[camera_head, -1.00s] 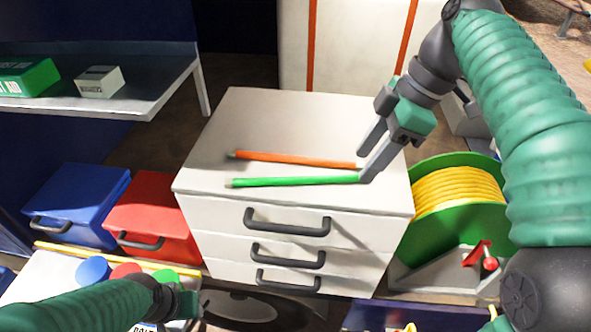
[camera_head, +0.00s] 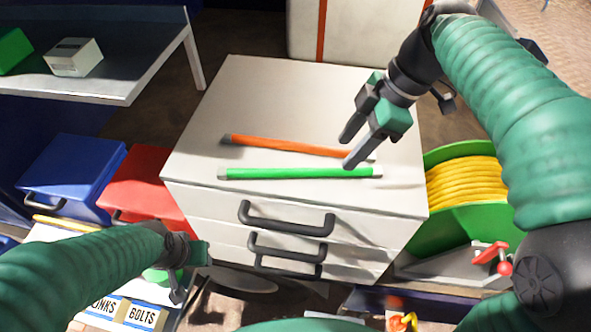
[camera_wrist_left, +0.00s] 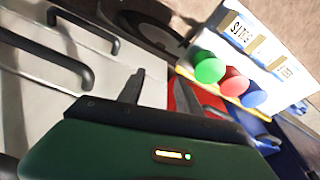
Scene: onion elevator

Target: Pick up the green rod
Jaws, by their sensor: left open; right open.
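The green rod (camera_head: 290,173) lies across the front of the white drawer cabinet's top (camera_head: 300,98). An orange rod (camera_head: 280,146) lies just behind it, slightly slanted. My right gripper (camera_head: 346,152) is open above the right part of the rods, its fingertips near the right end of the orange rod and just above the green one. Neither rod is held. My left gripper (camera_head: 190,275) is low at the front left, beside the cabinet; its open fingers (camera_wrist_left: 170,95) show in the left wrist view with nothing between them.
A blue box (camera_head: 75,172) and a red box (camera_head: 145,192) stand left of the cabinet. A green reel with yellow hose (camera_head: 465,185) stands to its right. A shelf (camera_head: 110,80) is at the upper left. Dark drawer handles (camera_head: 287,222) protrude in front.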

